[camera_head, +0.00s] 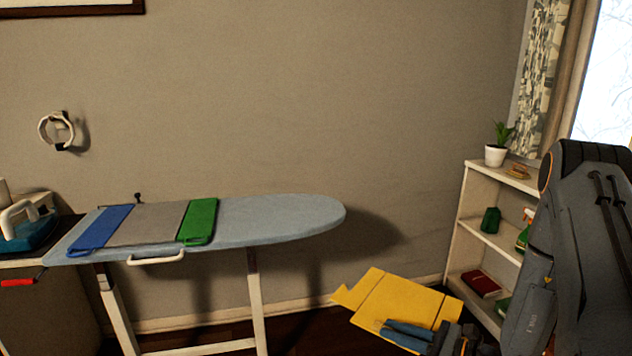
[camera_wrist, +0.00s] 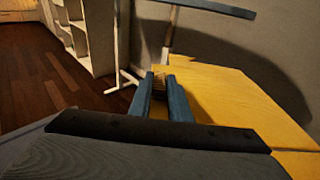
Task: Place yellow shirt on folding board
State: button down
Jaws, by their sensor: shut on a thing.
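The yellow shirt (camera_head: 402,299) is a flat yellow piece at the lower right of the head view, held low in front of the wall, right of the ironing board. It also shows in the wrist view (camera_wrist: 227,92). My gripper (camera_head: 388,328) is shut on its near edge; in the wrist view the fingers (camera_wrist: 166,97) are close together at the shirt's left side. The folding board (camera_head: 150,224) lies on the ironing board, with a blue left flap, a grey middle and a green right flap. Nothing lies on it. The shirt is apart from it.
The ironing board (camera_head: 285,215) stands along the wall, its rounded right end bare. An iron (camera_head: 28,226) stands at the far left. A white shelf (camera_head: 477,212) with a plant (camera_head: 497,145) and small items stands at the right.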

aim_at(153, 219)
jog(key=u, duration=1.5)
